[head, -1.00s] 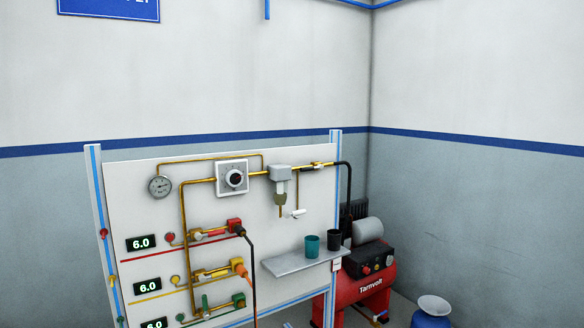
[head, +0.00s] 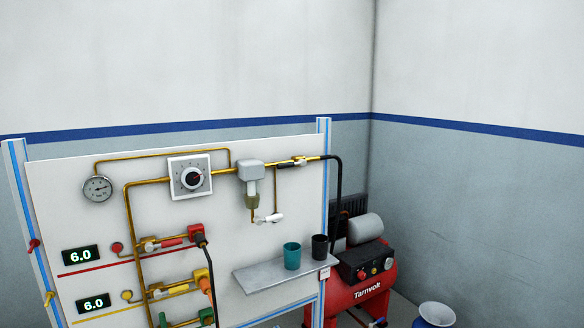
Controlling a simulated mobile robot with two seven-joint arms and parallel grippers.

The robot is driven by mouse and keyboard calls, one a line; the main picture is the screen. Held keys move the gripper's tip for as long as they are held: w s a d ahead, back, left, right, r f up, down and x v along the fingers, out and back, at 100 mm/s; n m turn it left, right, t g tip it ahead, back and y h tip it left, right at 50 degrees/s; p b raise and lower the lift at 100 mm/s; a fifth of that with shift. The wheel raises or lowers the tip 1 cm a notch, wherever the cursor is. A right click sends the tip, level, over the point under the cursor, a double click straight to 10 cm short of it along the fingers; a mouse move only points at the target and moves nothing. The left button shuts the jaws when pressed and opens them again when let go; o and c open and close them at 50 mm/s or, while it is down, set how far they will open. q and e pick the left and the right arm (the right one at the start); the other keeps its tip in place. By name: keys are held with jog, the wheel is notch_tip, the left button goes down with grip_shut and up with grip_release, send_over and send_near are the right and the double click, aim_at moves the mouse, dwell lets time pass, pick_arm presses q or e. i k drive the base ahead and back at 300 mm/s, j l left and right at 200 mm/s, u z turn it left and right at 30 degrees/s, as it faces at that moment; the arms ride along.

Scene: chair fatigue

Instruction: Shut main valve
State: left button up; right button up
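A white upright panel (head: 75,175) carries brass pipes, gauges and valves. At its top right, a small inline valve with a pale handle (head: 300,162) sits on the brass pipe between the grey filter unit (head: 250,170) and the black hose (head: 339,200). A white lever fitting (head: 270,218) hangs below the filter. I cannot tell from any label which one is the main valve. Neither of my grippers is in view.
A grey shelf (head: 262,276) on the panel holds a teal cup (head: 292,256) and a black cup (head: 320,247). A red compressor (head: 368,292) stands right of the panel, with a blue container (head: 434,316) nearer. Two displays read 6.0 (head: 81,256).

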aim_at(290, 165)
jog(key=i+l+u, duration=0.2)
jog(key=u, duration=0.2)
jog(key=i+l+u, duration=0.1)
jog(key=l+u, duration=0.3)
jog(key=i+l+u, duration=0.1)
jog(key=l, duration=0.3)
jog(key=i+l+u, duration=0.1)
jog(key=l, duration=0.3)
jog(key=i+l, duration=0.1)
jog(key=l, duration=0.4)
jog(key=i+l, duration=0.1)
jog(key=l, duration=0.4)
jog(key=i+l+u, duration=0.1)
jog(key=l, duration=0.45)
jog(key=i+l, duration=0.1)
jog(key=l, duration=0.4)
jog(key=i+l, duration=0.1)
jog(key=l, duration=0.4)
jog(key=i, duration=0.25)
jog(key=l+u, duration=0.05)
